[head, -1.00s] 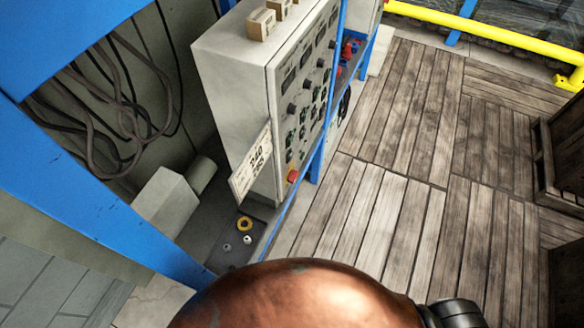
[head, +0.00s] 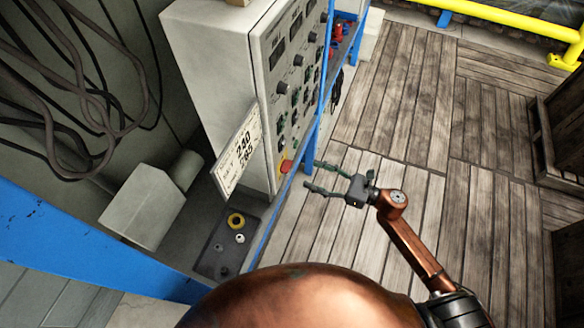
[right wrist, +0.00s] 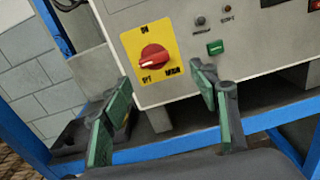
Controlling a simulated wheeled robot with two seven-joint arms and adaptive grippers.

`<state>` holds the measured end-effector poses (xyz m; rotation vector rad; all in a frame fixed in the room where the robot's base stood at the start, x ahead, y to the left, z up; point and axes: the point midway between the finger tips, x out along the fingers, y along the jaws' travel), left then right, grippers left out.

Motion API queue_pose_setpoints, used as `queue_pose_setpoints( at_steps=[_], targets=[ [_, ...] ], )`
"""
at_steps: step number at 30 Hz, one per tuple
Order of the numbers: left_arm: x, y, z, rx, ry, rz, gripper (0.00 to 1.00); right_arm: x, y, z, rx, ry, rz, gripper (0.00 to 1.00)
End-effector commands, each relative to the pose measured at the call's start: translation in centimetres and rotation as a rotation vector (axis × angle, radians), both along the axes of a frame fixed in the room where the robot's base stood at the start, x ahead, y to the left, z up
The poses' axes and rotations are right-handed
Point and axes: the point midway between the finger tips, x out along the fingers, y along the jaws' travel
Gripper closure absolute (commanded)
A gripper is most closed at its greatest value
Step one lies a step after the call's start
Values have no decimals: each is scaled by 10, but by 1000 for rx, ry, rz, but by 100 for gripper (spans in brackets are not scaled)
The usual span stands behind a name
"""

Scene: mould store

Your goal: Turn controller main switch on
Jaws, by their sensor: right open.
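The controller (head: 222,90) is a grey box with meters and knobs on its front, standing on a blue-framed shelf. Its main switch (right wrist: 152,57) is a red rotary handle on a yellow plate at the lower corner of the front. The plate has lettering above and below; the handle lies nearly level, slightly tilted. The switch also shows small in the head view (head: 286,166). My right gripper (head: 311,175) is open and empty, in front of the switch and apart from it. In the right wrist view its green-padded fingers (right wrist: 165,105) spread below the switch. My left gripper is not in view.
A blue upright (head: 313,140) runs close beside the panel front. A green button (right wrist: 215,47) sits right of the switch. A printed card (head: 237,150) leans at the controller's corner. The wooden floor (head: 390,120) to the right is clear.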

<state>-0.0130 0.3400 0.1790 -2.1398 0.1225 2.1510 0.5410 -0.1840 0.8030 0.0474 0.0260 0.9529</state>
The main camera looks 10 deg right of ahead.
Motion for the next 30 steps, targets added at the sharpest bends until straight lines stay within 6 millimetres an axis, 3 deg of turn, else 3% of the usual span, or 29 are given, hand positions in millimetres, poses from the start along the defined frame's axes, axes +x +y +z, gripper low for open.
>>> queue_pose_setpoints(
  at_steps=[4, 16, 30],
  targets=[
    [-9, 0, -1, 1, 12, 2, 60, 0, 14, 7, -31, -50, 31, 45],
    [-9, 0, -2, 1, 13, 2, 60, 33, 62, 7, -28, -46, 27, 45],
    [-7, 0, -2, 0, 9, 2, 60, 39, 70, 6, -29, -43, 25, 48]
  ],
)
